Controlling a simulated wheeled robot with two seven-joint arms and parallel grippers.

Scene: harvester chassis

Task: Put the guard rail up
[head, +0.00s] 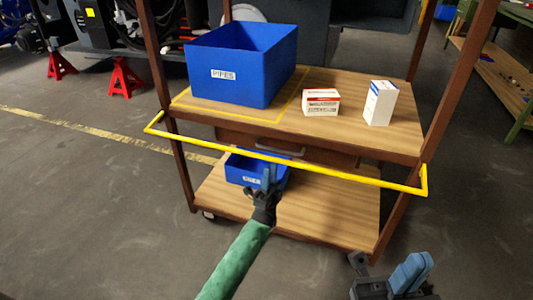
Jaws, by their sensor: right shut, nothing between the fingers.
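The yellow guard rail (300,163) is a long bar with short bent ends at the front posts of a wooden cart. It stands out in front of the cart, and in the picture it crosses just below the top shelf's front edge. My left gripper (269,174) points up at the end of a green-sleeved arm, just below the middle of the rail in the picture. Whether it touches the rail, or how far its blue fingers are apart, I cannot tell. My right gripper (410,272) is shut and empty at the lower right, away from the rail.
The cart's top shelf (345,125) holds a blue PIPES bin (240,65), a red-and-white box (321,102) and a white-and-blue box (380,103). A drawer with a handle (280,147) is behind the rail. A smaller blue bin (240,168) is on the lower shelf (325,205).

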